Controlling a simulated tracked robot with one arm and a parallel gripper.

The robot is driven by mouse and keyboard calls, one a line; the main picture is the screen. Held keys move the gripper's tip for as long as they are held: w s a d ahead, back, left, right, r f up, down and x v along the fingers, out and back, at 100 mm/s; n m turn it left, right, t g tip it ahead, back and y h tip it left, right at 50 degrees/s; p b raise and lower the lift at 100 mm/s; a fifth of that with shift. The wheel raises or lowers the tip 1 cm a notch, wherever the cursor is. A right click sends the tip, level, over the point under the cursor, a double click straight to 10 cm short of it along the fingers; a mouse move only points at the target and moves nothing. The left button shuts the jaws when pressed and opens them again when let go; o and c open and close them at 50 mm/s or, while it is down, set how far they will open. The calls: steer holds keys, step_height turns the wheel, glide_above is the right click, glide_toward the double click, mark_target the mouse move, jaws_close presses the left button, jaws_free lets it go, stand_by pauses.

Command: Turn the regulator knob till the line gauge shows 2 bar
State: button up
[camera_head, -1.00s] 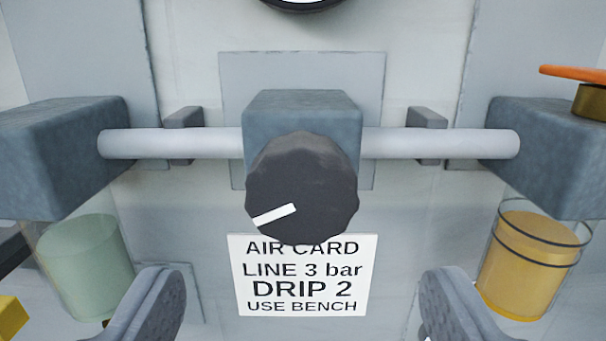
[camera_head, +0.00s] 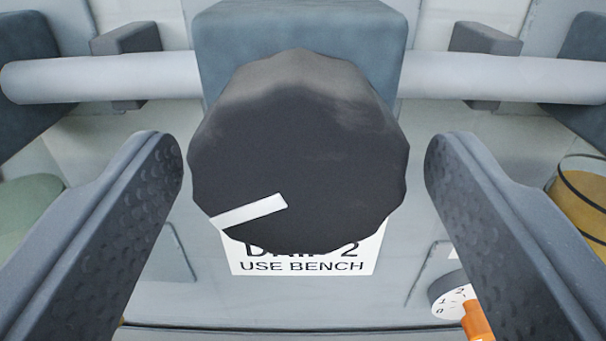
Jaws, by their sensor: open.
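The regulator knob (camera_head: 300,150) is a large black faceted dial in the middle of the view. Its white pointer line points to the lower left. It sits in front of a blue-grey regulator block (camera_head: 300,30) on the air pipe. My gripper (camera_head: 304,165) is open, with one finger to the left of the knob and one to the right. A visible gap separates each fingertip from the knob's rim. The line gauge's face is not in view.
A white card (camera_head: 300,266) below is partly hidden by the knob; "USE BENCH" is readable. Grey pipe (camera_head: 470,78) runs to both sides. An amber bowl (camera_head: 580,200) stands right, a greenish one (camera_head: 28,205) left. A small numbered dial (camera_head: 452,298) with an orange part is at lower right.

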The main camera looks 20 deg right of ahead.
steer(key=c, duration=1)
steer(key=shift+o, duration=0.5)
steer(key=shift+d, duration=0.3)
steer(key=shift+a, duration=0.15)
steer(key=shift+c, duration=0.4)
steer(key=shift+f, duration=0.15)
